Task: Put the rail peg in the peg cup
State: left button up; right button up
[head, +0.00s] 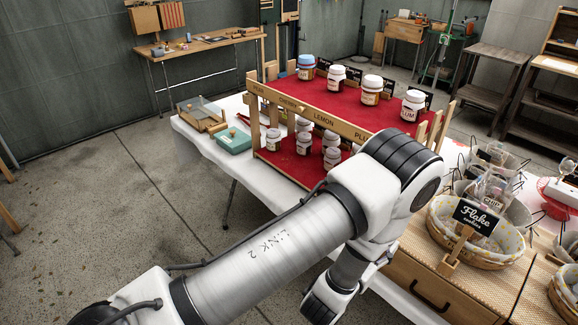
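A wooden rail (312,112) with jar-flavour names, LEMON among them, runs along the front of the red-covered upper shelf. I cannot make out a separate rail peg on it with certainty; my arm hides its right part. A wooden peg-like clip (455,250) stands at the Flake cookies sign (474,217) on the front basket. I cannot pick out a peg cup. My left arm crosses the middle of the view, in front of the stand, and bends down at the elbow. Neither gripper shows.
Several jars (370,90) stand on the upper red shelf (328,95), others on the lower one. A teal box (234,141) and a glass-topped case (202,113) lie on the table's left end. Baskets (486,250) on wooden crates (440,285) crowd the right. The floor at left is clear.

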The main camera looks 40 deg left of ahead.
aim_at(359, 135)
jog(key=j+z, duration=0.15)
jog(key=j, duration=1)
jog(key=j+z, duration=0.2)
jog(key=j, duration=0.95)
